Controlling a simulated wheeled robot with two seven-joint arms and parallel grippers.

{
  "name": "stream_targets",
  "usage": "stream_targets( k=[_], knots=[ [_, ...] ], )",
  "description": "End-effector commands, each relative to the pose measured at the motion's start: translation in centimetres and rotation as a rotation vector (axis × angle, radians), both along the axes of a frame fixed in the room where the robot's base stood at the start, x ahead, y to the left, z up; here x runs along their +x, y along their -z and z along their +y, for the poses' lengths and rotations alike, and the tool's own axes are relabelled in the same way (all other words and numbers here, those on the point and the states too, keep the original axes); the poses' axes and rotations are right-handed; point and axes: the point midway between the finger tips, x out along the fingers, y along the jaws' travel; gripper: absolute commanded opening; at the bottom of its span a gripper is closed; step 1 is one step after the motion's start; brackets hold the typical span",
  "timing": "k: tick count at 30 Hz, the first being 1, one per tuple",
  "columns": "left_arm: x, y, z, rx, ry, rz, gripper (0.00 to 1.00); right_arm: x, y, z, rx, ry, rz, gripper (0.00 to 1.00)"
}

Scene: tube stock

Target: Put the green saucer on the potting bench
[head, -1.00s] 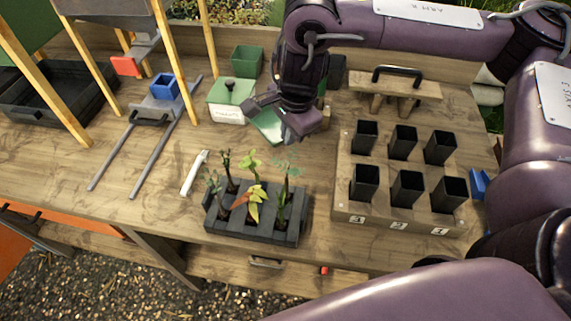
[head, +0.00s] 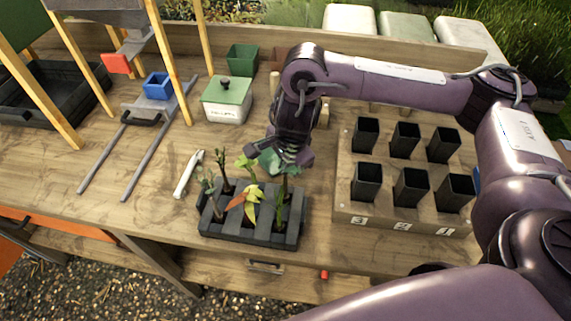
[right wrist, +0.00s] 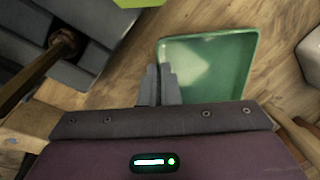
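The green saucer (head: 270,159) is a shallow square dish, at the tips of my right gripper (head: 287,156) in the head view. In the right wrist view the saucer (right wrist: 215,70) lies beside the fingers of my right gripper (right wrist: 162,85), which are close together at its near left rim. The gripper is shut on that rim. The potting bench (head: 110,160) is the wooden top below. The saucer is over the bench just behind the dark seedling tray; its height above the wood is hard to tell. My left gripper is not in view.
The seedling tray (head: 250,238) with several plants is close in front. A block with several black pots (head: 366,182) stands right. A green-lidded box (head: 227,100), a green pot (head: 242,59) and a white tool (head: 188,174) are left. Bare wood lies between box and tray.

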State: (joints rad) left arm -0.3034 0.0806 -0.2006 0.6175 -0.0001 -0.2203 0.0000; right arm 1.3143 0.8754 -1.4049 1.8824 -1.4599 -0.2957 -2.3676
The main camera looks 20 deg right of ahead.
Motion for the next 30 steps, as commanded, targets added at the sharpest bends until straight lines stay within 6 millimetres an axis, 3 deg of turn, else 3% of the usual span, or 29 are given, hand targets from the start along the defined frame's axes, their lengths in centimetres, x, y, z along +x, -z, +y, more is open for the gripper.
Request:
stream_targets(
  k=[4,9,19,23,30],
  knots=[
    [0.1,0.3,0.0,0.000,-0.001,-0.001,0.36,0.0,0.4,0.0,0.000,0.000,0.000,0.00],
    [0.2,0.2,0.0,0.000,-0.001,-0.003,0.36,0.0,0.2,0.0,0.000,0.000,0.000,0.24],
    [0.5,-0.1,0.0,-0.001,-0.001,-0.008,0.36,0.0,-0.1,0.0,0.000,0.000,0.000,0.24],
    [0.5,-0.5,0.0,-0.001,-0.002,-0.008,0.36,-0.1,-1.3,0.0,0.001,-0.001,-0.004,0.24],
    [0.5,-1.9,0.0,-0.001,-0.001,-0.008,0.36,-0.8,-5.9,-0.2,-0.001,-0.002,-0.007,0.24]
  ],
)
